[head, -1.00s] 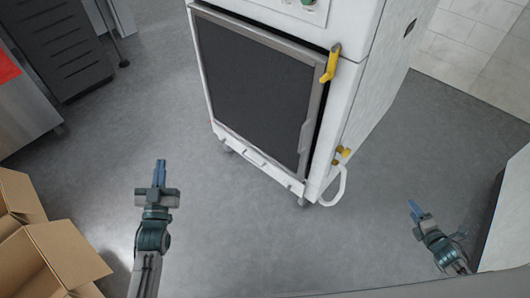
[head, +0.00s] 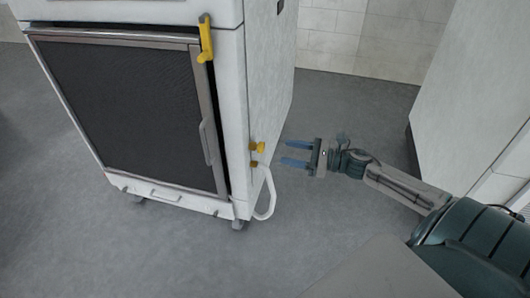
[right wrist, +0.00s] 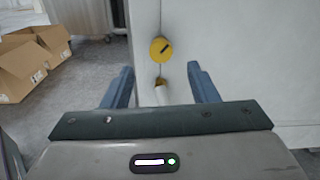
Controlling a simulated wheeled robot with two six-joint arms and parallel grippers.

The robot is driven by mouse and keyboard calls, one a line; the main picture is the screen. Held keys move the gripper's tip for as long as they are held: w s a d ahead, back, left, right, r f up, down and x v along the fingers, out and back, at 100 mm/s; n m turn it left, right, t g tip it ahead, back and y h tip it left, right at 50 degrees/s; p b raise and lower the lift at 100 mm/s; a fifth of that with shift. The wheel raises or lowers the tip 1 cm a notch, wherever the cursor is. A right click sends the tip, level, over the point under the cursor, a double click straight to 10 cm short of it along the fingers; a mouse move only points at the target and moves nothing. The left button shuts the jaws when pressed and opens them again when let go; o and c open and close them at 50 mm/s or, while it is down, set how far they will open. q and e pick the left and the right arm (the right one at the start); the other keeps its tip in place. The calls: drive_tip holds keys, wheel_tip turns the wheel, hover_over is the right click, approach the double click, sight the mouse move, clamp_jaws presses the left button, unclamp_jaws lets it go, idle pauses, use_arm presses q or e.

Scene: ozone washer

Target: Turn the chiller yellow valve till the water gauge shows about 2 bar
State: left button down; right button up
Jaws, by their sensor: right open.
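The chiller (head: 235,110) is a white cabinet with a dark mesh front panel. A yellow valve knob (head: 258,147) sits low on its right side, near the front edge, with a brassy fitting (head: 253,165) and a white hose (head: 265,195) below. My right gripper (head: 286,153) is open and empty just right of the knob, its fingers pointing at it. In the right wrist view the knob (right wrist: 161,49) shows a dark slot and appears ahead of the gap between the blue fingers (right wrist: 160,85). The water gauge cannot be made out. My left gripper is out of view.
A yellow lever handle (head: 206,40) is on the chiller's upper front corner. A white cabinet (head: 465,75) stands at the right. Open cardboard boxes (right wrist: 30,60) show in the right wrist view. The grey floor between chiller and cabinet is clear.

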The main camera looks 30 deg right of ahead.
sight(264, 147)
drive_tip(key=shift+b+x, duration=0.65)
drive_tip(key=shift+x, duration=3.25)
drive_tip(key=shift+f, duration=0.1)
drive_tip(key=c, duration=1)
